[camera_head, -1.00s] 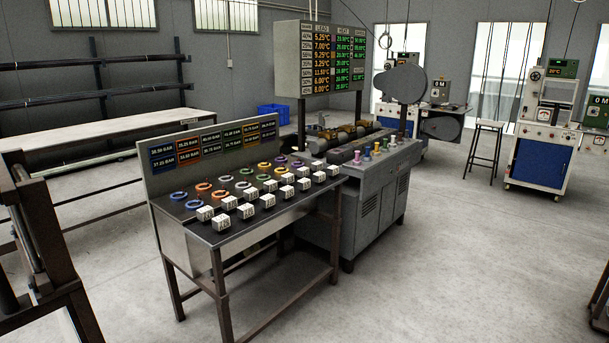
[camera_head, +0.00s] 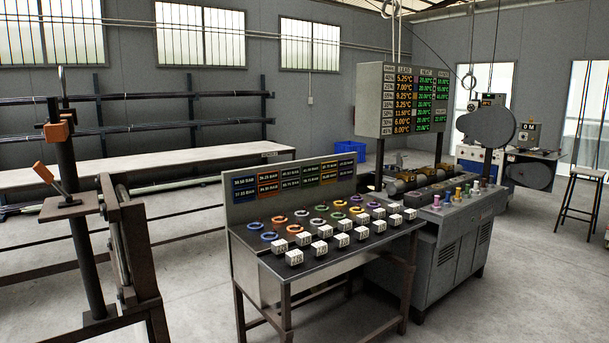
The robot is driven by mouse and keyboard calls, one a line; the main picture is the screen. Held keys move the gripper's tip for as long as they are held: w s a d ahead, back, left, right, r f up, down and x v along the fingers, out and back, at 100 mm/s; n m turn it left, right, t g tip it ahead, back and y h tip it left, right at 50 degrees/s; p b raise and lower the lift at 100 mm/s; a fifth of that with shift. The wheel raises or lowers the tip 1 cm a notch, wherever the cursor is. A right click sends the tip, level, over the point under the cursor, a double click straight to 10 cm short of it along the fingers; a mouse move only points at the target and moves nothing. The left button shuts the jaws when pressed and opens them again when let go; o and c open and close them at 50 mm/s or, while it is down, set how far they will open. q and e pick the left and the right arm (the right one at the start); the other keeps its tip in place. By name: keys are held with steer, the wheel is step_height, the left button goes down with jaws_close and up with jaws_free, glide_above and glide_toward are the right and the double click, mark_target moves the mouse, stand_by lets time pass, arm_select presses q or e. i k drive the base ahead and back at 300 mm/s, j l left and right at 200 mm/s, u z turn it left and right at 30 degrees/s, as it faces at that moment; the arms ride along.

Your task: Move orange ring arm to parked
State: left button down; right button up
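At the left, a dark upright post (camera_head: 85,250) carries an orange clamp-like block (camera_head: 57,131) near its top. A thin grey loop or rod (camera_head: 62,80) rises above that block. Lower on the post, a short lever with an orange end (camera_head: 43,172) tilts up to the left from a dark bracket (camera_head: 70,206). I cannot tell which of these orange parts is the orange ring arm. Neither of my grippers is in view.
A bench (camera_head: 262,272) with coloured rings and white numbered blocks stands in the middle. A grey machine (camera_head: 440,262) with coloured knobs adjoins its right end. A dark frame (camera_head: 135,240) stands beside the post. Floor at the lower right is clear.

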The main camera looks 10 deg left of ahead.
mark_target(58, 128)
steer(key=i+l+u, duration=0.1)
steer(key=u, duration=1.55)
